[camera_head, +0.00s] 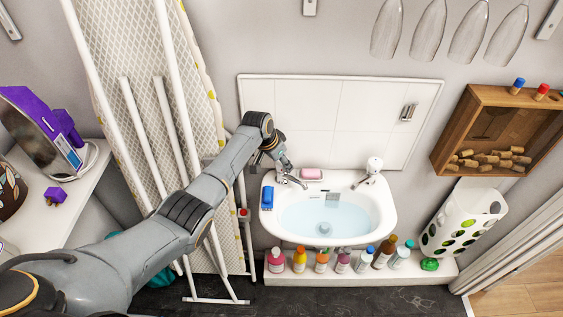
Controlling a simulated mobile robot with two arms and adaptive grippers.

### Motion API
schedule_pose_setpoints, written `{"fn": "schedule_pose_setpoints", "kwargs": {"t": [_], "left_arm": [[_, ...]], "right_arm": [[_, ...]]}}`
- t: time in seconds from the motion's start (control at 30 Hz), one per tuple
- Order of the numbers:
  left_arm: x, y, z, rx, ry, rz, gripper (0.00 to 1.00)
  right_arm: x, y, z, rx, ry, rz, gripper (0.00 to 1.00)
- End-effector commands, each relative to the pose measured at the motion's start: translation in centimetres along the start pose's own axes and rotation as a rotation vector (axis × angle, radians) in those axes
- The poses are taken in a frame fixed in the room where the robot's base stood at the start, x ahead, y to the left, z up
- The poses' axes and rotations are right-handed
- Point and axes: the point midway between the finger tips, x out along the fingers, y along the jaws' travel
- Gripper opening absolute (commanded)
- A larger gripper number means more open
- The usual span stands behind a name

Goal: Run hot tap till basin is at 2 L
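The white basin (384,213) is fixed to the wall in the middle and holds pale blue water (312,216). A left tap (292,180) and a right tap (370,172) stand on its back rim. I cannot read which one is marked hot. My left arm reaches in from the left, and my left gripper (281,163) is at the top of the left tap, hiding its handle. The fingers are too small and covered to tell open from shut. I cannot make out a stream from either tap. My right gripper is out of view.
A pink soap (311,174) and a blue item (267,197) lie on the basin rim. Several bottles (343,261) line the low ledge below. An ironing board (150,110) leans at left. A wooden cork box (483,99) hangs at right.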

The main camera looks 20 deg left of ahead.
Motion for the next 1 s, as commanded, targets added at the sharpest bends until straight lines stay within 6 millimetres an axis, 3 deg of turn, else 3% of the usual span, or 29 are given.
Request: {"fn": "schedule_pose_setpoints", "kwargs": {"t": [0.43, 0.47, 0.57, 1.0], "left_arm": [[0.02, 0.0, 0.06, 0.013, -0.002, 0.004, 0.13], [0.02, 0.0, 0.06, 0.013, -0.002, 0.004, 0.47], [0.02, 0.01, 0.05, 0.013, -0.002, 0.004, 0.67], [-0.57, -0.04, -0.03, 0.012, 0.0, 0.004, 0.68]], "right_arm": [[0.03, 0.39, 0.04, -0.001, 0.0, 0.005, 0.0], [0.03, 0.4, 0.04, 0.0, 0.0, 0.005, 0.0], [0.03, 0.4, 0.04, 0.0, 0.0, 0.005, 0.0], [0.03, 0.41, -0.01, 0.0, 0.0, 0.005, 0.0]]}}
